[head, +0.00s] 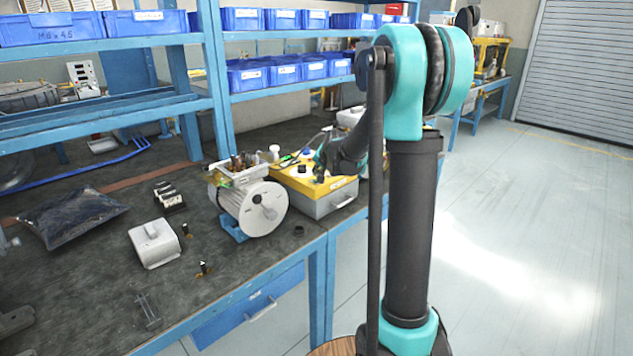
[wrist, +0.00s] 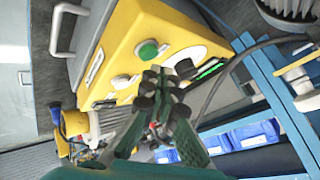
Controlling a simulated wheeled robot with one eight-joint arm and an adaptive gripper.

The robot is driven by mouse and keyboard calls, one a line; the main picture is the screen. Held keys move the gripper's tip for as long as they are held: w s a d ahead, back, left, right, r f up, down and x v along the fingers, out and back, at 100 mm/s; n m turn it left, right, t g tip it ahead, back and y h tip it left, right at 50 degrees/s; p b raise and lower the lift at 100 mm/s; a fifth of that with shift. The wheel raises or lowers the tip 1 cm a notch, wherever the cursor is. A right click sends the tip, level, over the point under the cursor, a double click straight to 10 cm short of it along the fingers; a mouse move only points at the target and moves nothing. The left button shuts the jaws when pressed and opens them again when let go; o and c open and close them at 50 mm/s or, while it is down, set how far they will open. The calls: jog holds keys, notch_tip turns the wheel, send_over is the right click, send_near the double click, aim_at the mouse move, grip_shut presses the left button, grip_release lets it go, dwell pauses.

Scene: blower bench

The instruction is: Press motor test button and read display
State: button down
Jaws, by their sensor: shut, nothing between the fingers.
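The motor tester is a yellow-topped box with a grey front and a handle; it stands on the bench right of the motor in the head view (head: 318,204) and fills the upper middle of the wrist view (wrist: 118,50). Its green round button (wrist: 148,50) has a pale ring. A narrow, green-lit strip, apparently the display (wrist: 209,70), shows beside my fingers; I cannot read it. My gripper (wrist: 160,82) is shut and empty, its fingertips over the yellow panel near the green button. Contact cannot be told. The motor (head: 262,208) has a white finned round body.
A white box (head: 152,243), small black-and-brass parts and a dark bag (head: 72,216) lie on the bench to the left. Blue bins (head: 245,77) line the shelves behind. A cable (wrist: 240,55) runs beside the tester. The floor at right is clear.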

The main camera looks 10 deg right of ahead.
jog(key=shift+f, duration=0.15)
jog(key=shift+f, duration=0.25)
jog(key=shift+f, duration=0.4)
dwell(0.6)
jog(key=shift+r, duration=0.85)
jog(key=shift+r, duration=2.5)
